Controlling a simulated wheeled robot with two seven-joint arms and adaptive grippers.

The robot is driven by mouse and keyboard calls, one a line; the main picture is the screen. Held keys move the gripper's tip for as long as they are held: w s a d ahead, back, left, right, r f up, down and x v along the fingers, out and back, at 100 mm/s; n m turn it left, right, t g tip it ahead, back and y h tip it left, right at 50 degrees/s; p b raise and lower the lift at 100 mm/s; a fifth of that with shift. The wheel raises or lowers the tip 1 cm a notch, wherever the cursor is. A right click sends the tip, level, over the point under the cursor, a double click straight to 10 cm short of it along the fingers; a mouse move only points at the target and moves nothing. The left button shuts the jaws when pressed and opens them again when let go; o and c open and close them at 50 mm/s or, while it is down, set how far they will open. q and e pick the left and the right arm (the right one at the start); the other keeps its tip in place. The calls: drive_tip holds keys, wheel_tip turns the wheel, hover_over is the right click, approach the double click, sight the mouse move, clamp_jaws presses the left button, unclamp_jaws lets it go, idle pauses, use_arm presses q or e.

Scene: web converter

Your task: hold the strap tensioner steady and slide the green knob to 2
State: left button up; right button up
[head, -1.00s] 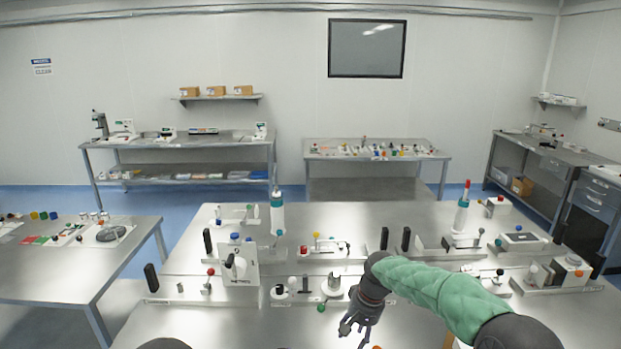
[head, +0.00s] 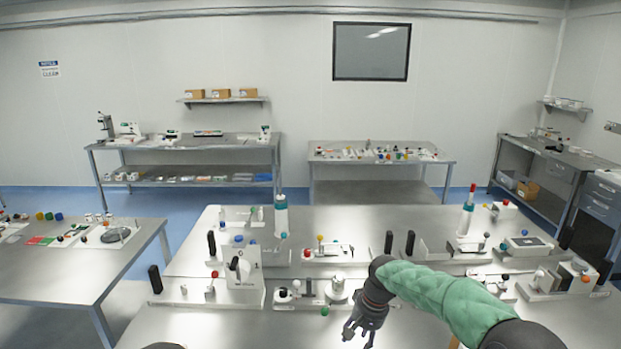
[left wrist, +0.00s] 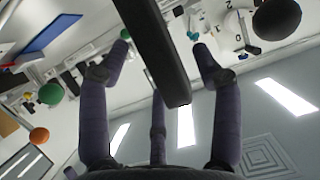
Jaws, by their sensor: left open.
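A green knob (head: 325,311) shows low at the front of the white fixture in the front row's middle. Which fixture is the strap tensioner, I cannot tell for sure. A white box (head: 246,285) with numerals stands left of it. In the left wrist view a white numbered dial (left wrist: 238,28) shows at the top, with a green ball (left wrist: 50,93) at left. My left gripper (left wrist: 158,62) is open, its fingers spread around or behind a long black bar (left wrist: 152,40); contact is unclear. My right gripper (head: 358,335) appears open and empty over the front of the table.
A black upright handle (head: 155,279) stands at the front left of the steel table (head: 215,325). Behind are several white fixtures with coloured knobs and two bottles, one teal-banded (head: 281,218). A side table (head: 75,275) stands left. The table's front strip is mostly clear.

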use_arm(q)
drive_tip(key=v, duration=1)
drive_tip(key=shift+s, duration=0.15)
drive_tip(key=shift+f, duration=0.1)
